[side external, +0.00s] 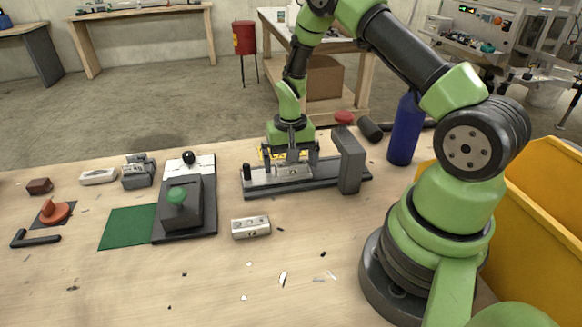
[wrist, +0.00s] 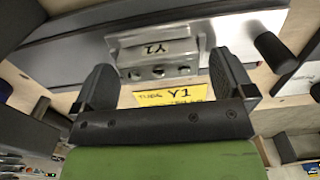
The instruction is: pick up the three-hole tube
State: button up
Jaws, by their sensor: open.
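In the wrist view, a short aluminium tube (wrist: 158,52) marked Y1 shows three dark holes in a row along its side. It sits at a long metal fixture (wrist: 235,28), which also shows in the side view (side external: 258,178). My gripper (wrist: 163,80) is open, with one finger to the left and one to the right of the tube. I see no clear contact. In the side view my gripper (side external: 290,160) points down over the fixture and partly hides the tube there.
Another aluminium block (side external: 250,227) lies loose on the bench in front of the fixture. A grey upright post (side external: 348,162) stands at the fixture's right end. A blue bottle (side external: 405,130) is behind right. Small scraps litter the front.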

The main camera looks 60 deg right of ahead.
jog(key=c, duration=1)
